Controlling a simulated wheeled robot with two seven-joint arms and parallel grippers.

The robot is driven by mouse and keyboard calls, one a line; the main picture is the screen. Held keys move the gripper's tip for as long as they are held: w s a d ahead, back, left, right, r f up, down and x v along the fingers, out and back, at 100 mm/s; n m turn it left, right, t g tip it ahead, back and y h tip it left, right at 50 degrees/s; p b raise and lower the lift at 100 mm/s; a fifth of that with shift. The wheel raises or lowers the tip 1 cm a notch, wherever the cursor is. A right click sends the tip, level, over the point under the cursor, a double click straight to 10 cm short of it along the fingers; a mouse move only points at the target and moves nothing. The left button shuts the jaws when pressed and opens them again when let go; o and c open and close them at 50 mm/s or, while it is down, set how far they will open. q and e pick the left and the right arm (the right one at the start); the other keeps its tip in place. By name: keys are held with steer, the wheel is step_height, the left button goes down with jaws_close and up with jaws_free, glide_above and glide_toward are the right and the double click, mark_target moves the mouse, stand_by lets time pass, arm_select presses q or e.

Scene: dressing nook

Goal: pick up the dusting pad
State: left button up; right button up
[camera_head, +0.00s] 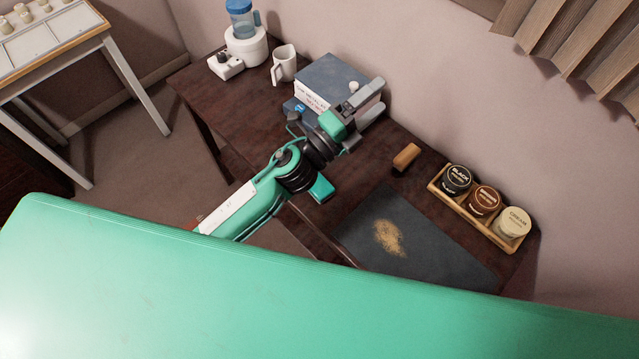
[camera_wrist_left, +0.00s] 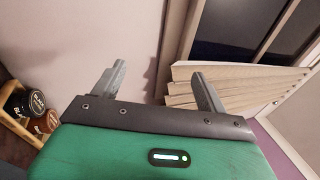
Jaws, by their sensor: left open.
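A small tan-brown block with a dark underside (camera_head: 407,156), probably the dusting pad, lies on the dark wooden table behind the dark mat. My left gripper (camera_head: 372,102) is open beside and above the blue-grey box, up and left of the block and apart from it. In the left wrist view my left gripper (camera_wrist_left: 158,72) has its fingers spread with nothing between them. That view faces the wall and blind, and the block does not show there. My right gripper is out of view.
The mat (camera_head: 440,243) bears a tan powder patch (camera_head: 388,238). A wooden tray (camera_head: 467,214) holds three labelled jars at the right. The blue-grey box (camera_head: 328,75), a white mug (camera_head: 284,64) and a white appliance (camera_head: 247,47) stand to the left. A green surface fills the foreground.

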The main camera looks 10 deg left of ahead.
arm_select(q)
steer(key=s+d+r+m+g+h, duration=0.2)
steer(key=s+d+m+g+h, duration=0.6)
steer(key=m+g, duration=0.75)
steer(key=m+g+y+p, duration=0.1)
steer(key=m+y+p, duration=0.2)
steer(key=m+y, duration=1.75)
glide_above(317, 183)
steer(key=shift+n+y, duration=0.75)
steer(key=shift+n, duration=0.05)
step_height(317, 183, down, 25)
steer(key=shift+f, duration=0.6)
step_height(317, 183, down, 4)
steer(key=shift+s+r+p, duration=0.1)
steer(key=shift+r+p, duration=0.15)
steer(key=shift+p, duration=0.75)
steer(key=shift+f, duration=0.45)
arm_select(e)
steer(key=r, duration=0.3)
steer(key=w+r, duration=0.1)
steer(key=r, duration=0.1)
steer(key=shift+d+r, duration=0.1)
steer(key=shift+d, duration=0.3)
